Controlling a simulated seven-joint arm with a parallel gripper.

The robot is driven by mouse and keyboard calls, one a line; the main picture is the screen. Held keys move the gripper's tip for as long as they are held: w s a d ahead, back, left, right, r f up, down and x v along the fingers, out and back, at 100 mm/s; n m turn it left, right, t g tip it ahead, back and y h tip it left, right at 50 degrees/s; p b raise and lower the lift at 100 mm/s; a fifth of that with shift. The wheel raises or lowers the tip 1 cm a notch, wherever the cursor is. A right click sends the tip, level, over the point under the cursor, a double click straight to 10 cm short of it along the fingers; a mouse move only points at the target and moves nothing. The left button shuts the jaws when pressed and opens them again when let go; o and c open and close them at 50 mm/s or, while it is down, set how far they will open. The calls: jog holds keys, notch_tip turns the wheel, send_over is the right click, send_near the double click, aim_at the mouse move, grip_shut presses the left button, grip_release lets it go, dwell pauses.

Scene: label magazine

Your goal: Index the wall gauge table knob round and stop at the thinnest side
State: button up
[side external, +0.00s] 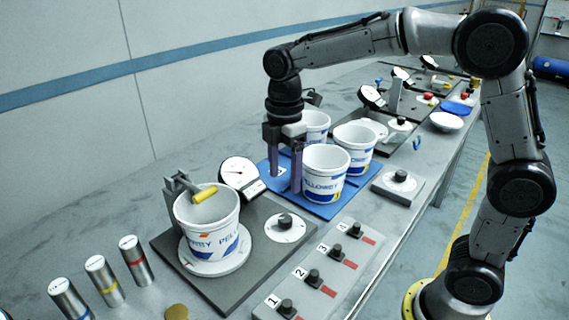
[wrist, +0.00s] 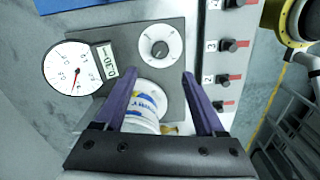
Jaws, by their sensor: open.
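The table knob (side external: 285,221) is a black knob on a white marked disc at the right of the dark gauge base (side external: 215,298); it also shows in the wrist view (wrist: 159,49). A white tub (side external: 208,226) with blue and orange print stands on the round turntable (side external: 215,267), with a yellow roller (side external: 205,193) at its rim. The round dial (side external: 238,172) stands behind it; in the wrist view the dial (wrist: 70,78) has a red needle beside a small digital readout (wrist: 109,60). My gripper (side external: 286,182) is open and empty, above and behind the knob, apart from it.
A blue mat (side external: 325,211) with several white tubs lies behind the gauge. A strip of numbered knobs (side external: 314,278) runs along the front edge. Metal cylinders with coloured bands (side external: 103,280) stand at lower left. Further gauge stations stand at the back.

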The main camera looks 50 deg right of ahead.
jog(key=shift+r, duration=1.05)
jog(key=s+d+r+m+t, duration=0.3)
jog(key=s+r, duration=0.4)
jog(key=s, duration=0.4)
jog(key=s+d+f+m+t, duration=0.1)
jog(key=s+f+m+t, duration=0.1)
jog(key=s+f+m, duration=0.5)
jog(key=s+m, duration=0.3)
jog(key=m, duration=0.2)
jog(key=shift+d+f+m+t, duration=0.3)
jog(key=shift+d+f+m, duration=0.05)
jog(key=shift+m, duration=0.05)
